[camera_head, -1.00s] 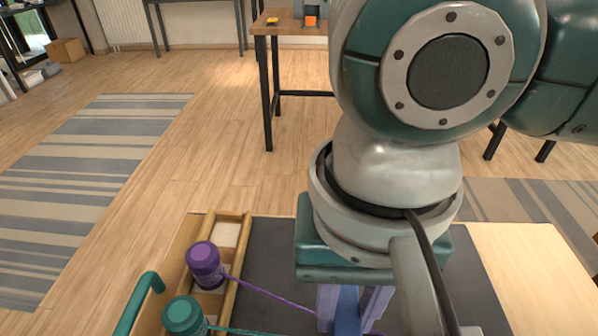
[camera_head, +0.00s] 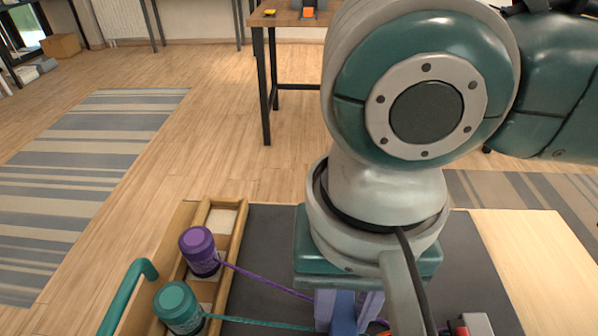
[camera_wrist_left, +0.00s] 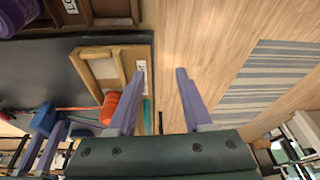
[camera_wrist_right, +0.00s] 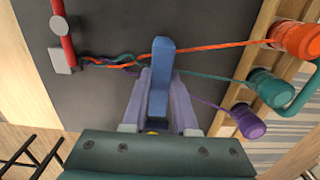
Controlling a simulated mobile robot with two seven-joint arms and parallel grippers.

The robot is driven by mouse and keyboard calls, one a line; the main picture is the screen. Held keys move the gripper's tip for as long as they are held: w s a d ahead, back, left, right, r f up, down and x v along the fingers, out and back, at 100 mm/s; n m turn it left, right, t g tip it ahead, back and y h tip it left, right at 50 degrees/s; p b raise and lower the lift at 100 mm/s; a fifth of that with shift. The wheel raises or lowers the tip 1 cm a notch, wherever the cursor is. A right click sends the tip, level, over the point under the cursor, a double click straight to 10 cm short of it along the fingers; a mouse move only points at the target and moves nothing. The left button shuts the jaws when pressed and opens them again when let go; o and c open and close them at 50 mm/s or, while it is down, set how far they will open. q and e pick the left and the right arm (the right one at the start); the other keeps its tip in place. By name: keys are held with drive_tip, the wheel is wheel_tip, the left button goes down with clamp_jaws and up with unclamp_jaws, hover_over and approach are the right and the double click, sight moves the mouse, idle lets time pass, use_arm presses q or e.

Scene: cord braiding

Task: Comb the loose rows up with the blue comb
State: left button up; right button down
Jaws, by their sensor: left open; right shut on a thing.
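My right gripper (camera_wrist_right: 158,98) is shut on the blue comb (camera_wrist_right: 161,72), which points out past the fingertips over the dark mat. In the head view the comb (camera_head: 343,314) shows between the purple fingers, partly hidden by my arm. Orange, teal and purple cords twist together in a short braid (camera_wrist_right: 115,62) between the comb and a red clamp (camera_wrist_right: 62,45). From the comb side they fan out to the orange bobbin (camera_wrist_right: 292,38), teal bobbin (camera_wrist_right: 267,88) and purple bobbin (camera_wrist_right: 246,121). Whether the comb touches the cords is unclear. My left gripper (camera_wrist_left: 160,73) is open and empty beside the wooden rack.
The wooden rack (camera_head: 237,238) holds the bobbins along the left of the dark mat (camera_head: 265,235). A teal handle (camera_head: 128,295) stands at its left.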

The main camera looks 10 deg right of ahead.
use_arm(q)
drive_tip(key=shift+r, duration=0.15)
use_arm(e)
drive_tip(key=shift+d, duration=0.15)
drive_tip(key=shift+s+d+p, duration=0.25)
drive_tip(key=shift+d+p, duration=0.35)
drive_tip(key=shift+d, duration=0.1)
drive_tip(key=shift+s+d+p, duration=0.2)
drive_tip(key=shift+d+p, duration=0.4)
drive_tip(key=shift+d, duration=0.1)
use_arm(q)
wheel_tip(320, 180, up, 2)
use_arm(e)
drive_tip(key=shift+a+r, duration=0.1)
drive_tip(key=shift+r, duration=0.15)
use_arm(q)
wheel_tip(320, 180, up, 12)
drive_tip(key=p, duration=1.2)
use_arm(e)
wheel_tip(320, 180, up, 8)
drive_tip(key=shift+w+a+r, duration=0.15)
drive_tip(key=shift+a+r, duration=0.1)
drive_tip(key=shift+a, duration=0.2)
